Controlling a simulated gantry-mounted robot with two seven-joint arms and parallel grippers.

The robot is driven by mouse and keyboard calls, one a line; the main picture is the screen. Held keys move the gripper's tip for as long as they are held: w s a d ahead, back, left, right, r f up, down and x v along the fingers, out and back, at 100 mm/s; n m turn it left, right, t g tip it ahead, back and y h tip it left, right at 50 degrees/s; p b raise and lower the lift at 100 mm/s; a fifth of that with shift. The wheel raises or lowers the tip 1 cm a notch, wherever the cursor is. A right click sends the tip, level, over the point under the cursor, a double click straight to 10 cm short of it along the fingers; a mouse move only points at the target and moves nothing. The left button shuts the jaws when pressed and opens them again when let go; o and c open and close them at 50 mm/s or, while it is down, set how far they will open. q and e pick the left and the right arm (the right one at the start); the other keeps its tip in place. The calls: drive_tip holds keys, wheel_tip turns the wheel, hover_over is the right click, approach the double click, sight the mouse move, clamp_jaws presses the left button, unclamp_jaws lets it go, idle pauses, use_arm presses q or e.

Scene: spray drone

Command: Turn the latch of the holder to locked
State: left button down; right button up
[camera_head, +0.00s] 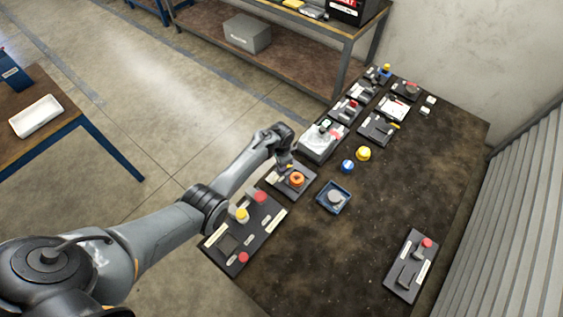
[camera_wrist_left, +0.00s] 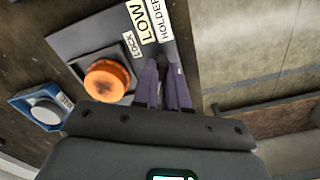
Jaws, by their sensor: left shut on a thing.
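The holder is a dark plate (camera_head: 307,188) at the left edge of the table, with an orange round part (camera_head: 297,179) on it. In the left wrist view the orange part (camera_wrist_left: 107,80) sits in a dark square mount, beside labels reading LOCK, LOW and HOLDER (camera_wrist_left: 158,20). My left gripper (camera_head: 286,164) is low over the far side of this plate. In the left wrist view its fingers (camera_wrist_left: 166,68) are close together beside the labels, shut on the latch. The fingers hide the latch, so its angle cannot be told. My right gripper is in neither view.
A panel with red and yellow buttons (camera_head: 240,232) lies nearer along the table edge. A blue tray (camera_head: 347,198) with a grey disc is right of the holder. Blue (camera_head: 347,166) and yellow (camera_head: 363,153) round pieces stand beyond. A grey panel (camera_head: 310,150) lies behind. The table's right middle is clear.

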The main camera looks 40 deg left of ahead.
use_arm(q)
drive_tip(key=m, duration=0.2)
drive_tip(key=shift+m+p, duration=0.3)
drive_tip(key=shift+m, duration=0.1)
drive_tip(key=m, duration=0.2)
drive_tip(key=shift+m, duration=0.4)
drive_tip(key=m, duration=0.4)
drive_tip(key=shift+f+b, duration=0.1)
drive_tip(key=shift+b, duration=0.25)
drive_tip(key=shift+m+b, duration=0.3)
drive_tip(key=shift+m, duration=1.1)
drive_tip(key=c, duration=1.2)
unclamp_jaws()
drive_tip(key=shift+o, duration=0.2)
